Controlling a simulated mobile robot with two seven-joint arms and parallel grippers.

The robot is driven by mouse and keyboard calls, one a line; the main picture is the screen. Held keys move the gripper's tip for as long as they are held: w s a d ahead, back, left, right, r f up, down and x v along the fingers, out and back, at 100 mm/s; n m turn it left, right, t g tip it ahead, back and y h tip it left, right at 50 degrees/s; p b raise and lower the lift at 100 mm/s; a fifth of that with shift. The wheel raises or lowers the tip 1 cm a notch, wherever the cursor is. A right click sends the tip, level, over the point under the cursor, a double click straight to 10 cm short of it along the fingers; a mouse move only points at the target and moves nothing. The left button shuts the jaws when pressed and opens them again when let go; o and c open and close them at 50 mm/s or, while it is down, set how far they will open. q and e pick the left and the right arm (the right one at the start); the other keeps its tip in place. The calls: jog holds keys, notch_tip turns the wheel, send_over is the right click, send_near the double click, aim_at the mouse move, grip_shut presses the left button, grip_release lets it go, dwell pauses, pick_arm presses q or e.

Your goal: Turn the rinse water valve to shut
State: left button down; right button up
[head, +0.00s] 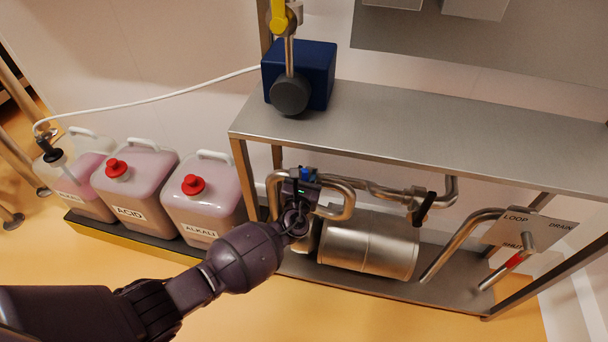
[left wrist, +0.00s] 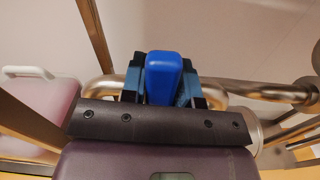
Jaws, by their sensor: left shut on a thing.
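The rinse water valve appears to be the one with the blue handle (head: 305,173), on the pipe loop under the steel shelf. My left gripper (head: 302,181) reaches it from the front and is shut on the handle. In the left wrist view the blue handle (left wrist: 164,76) stands between the two fingers of the left gripper (left wrist: 161,88). The valve body and most of the handle's lower part are hidden behind the gripper. No label for this valve is readable. My right gripper is in neither view.
A black-handled valve (head: 422,207) is on the pipe to the right. A red-handled valve (head: 514,261) stands by a LOOP/DRAIN/SHUT plate (head: 528,229). A steel cylinder (head: 368,246) lies below the pipes. Acid (head: 136,180) and alkali (head: 207,205) canisters stand left.

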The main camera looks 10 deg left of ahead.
pick_arm(q)
jog(key=shift+d+r+h, duration=0.25)
jog(key=shift+d+h, duration=0.05)
jog(key=shift+d, duration=0.5)
jog(key=c, duration=1.1)
grip_release()
jog(key=shift+d, duration=0.1)
jog(key=shift+o, duration=0.7)
jog(key=shift+d, duration=0.15)
jog(key=shift+a, duration=0.25)
jog(key=s+p, duration=0.2)
jog(key=s, duration=0.8)
jog(key=shift+s+a+f, duration=0.2)
jog(key=shift+s+a, duration=0.15)
jog(key=shift+s, duration=0.05)
